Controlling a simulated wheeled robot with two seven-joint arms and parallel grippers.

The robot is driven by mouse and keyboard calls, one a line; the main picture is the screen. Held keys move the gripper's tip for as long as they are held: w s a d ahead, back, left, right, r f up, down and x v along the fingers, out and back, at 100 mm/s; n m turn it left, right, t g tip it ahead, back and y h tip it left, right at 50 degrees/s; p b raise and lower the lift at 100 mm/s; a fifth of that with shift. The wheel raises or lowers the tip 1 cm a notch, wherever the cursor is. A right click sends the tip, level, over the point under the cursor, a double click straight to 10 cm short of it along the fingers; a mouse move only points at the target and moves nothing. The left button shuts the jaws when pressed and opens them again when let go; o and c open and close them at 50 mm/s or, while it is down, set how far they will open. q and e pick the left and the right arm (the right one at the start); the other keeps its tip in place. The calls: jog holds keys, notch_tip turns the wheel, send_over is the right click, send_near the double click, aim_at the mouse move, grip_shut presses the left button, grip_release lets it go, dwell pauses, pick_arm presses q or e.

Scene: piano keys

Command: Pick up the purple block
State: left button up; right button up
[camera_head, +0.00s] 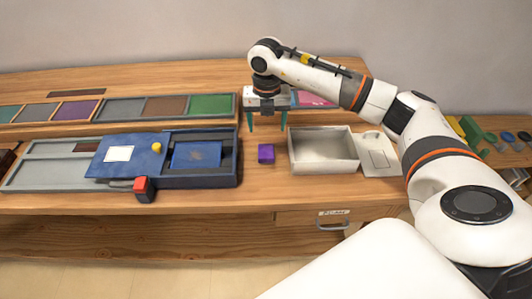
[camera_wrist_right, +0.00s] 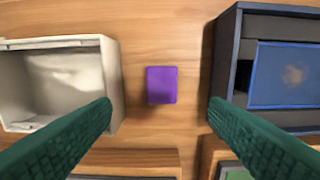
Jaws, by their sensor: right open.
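The purple block (camera_head: 266,153) sits on the wooden table between the blue box and the white tray. In the right wrist view the purple block (camera_wrist_right: 161,85) lies on bare wood, between and beyond the two green fingertips. My right gripper (camera_head: 267,128) is open and empty, above the table and a little behind the block in the head view. Its green fingers also show wide apart in the right wrist view (camera_wrist_right: 160,104). Neither finger visibly touches the block. My left gripper is not in view.
A white open tray (camera_head: 323,167) stands right of the block. A dark blue box (camera_head: 240,165) with a blue panel (camera_head: 127,155) and red button (camera_head: 142,185) stands left. A raised shelf with coloured panels (camera_head: 210,104) runs behind. Bare wood surrounds the block.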

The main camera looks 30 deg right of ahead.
send_over(266, 153)
jog(key=f, duration=0.5)
jog(key=shift+w+d+p, duration=0.2)
jog(key=shift+p, duration=0.2)
jog(key=shift+s+a+f+p, duration=0.15)
jog(key=shift+f+p, duration=0.6)
jog(key=shift+f, duration=1.95)
jog(key=c, duration=1.1)
